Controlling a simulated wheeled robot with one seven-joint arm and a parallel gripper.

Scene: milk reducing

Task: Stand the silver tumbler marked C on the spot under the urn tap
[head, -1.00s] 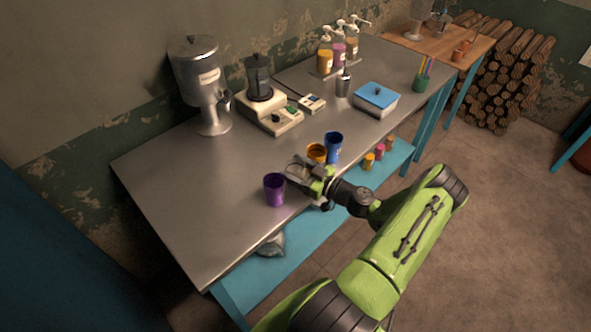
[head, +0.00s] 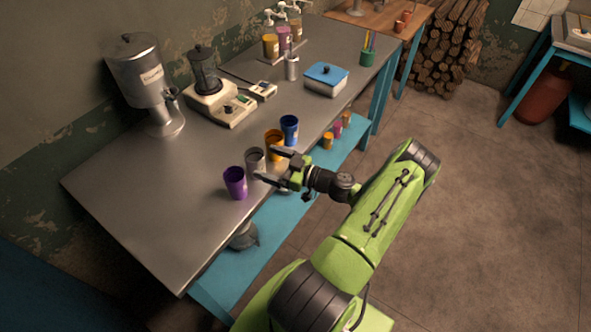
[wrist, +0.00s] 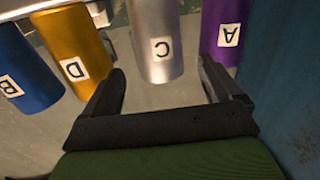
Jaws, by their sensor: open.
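The silver tumbler marked C (head: 255,160) stands upright near the table's front edge, between the purple and orange cups. In the wrist view the silver tumbler (wrist: 157,45) shows its C label straight ahead, between the lines of my two fingers. My gripper (head: 264,165) is open and empty, with its fingers pointing at the tumbler from the front side. In the wrist view the fingertips (wrist: 162,80) are spread at its near side. The silver urn (head: 138,72) stands at the back left on a round foot (head: 166,125). I cannot make out a marked spot under its tap.
The purple cup A (head: 236,183) stands close on the left; the orange cup D (head: 274,142) and blue cup B (head: 289,130) on the right. A blender (head: 205,75) on a cream base stands right of the urn. The table's left part (head: 130,190) is clear.

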